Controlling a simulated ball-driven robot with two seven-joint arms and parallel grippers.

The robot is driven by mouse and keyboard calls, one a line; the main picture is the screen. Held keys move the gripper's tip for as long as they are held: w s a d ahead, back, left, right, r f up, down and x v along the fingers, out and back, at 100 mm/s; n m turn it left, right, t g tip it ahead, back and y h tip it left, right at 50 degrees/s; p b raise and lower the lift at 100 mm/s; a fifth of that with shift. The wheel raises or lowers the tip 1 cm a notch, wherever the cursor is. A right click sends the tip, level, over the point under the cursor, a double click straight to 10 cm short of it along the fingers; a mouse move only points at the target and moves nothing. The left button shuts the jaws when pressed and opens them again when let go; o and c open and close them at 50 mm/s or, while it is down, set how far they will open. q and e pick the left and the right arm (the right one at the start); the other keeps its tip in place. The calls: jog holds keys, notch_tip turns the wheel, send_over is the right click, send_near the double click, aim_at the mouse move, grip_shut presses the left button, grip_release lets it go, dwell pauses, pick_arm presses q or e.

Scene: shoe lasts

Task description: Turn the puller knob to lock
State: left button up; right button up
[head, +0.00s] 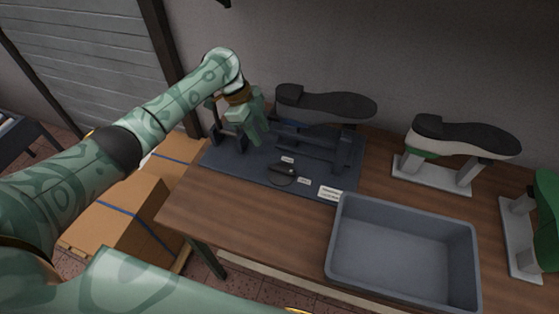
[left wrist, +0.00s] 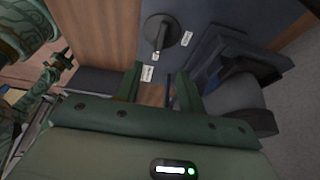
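The puller knob (head: 281,179) is a dark round disc with a raised black lever. It sits on the dark blue-grey base board (head: 230,162) on the bench. It also shows in the left wrist view (left wrist: 170,30), where its lever points toward a small white label (left wrist: 155,57). Another small label (left wrist: 187,38) lies beside the disc. The print is too small to read. My left gripper (head: 257,134) is above the board, left of and behind the knob, apart from it. In the left wrist view its two fingers (left wrist: 160,85) are spread and empty. My right gripper is not seen.
A black-soled shoe last (head: 325,103) stands on the puller behind the knob. A grey bin (head: 400,285) is at the front right. Another last (head: 462,135) stands on a white stand at the right. Cardboard boxes (head: 120,210) are left of the bench.

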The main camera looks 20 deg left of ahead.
aim_at(280, 168)
pick_arm(q)
jog(key=b+x, duration=0.4)
jog(key=x, duration=1)
jog(key=shift+w+d+f, duration=0.1)
jog(key=shift+w+f, duration=0.05)
grip_shut()
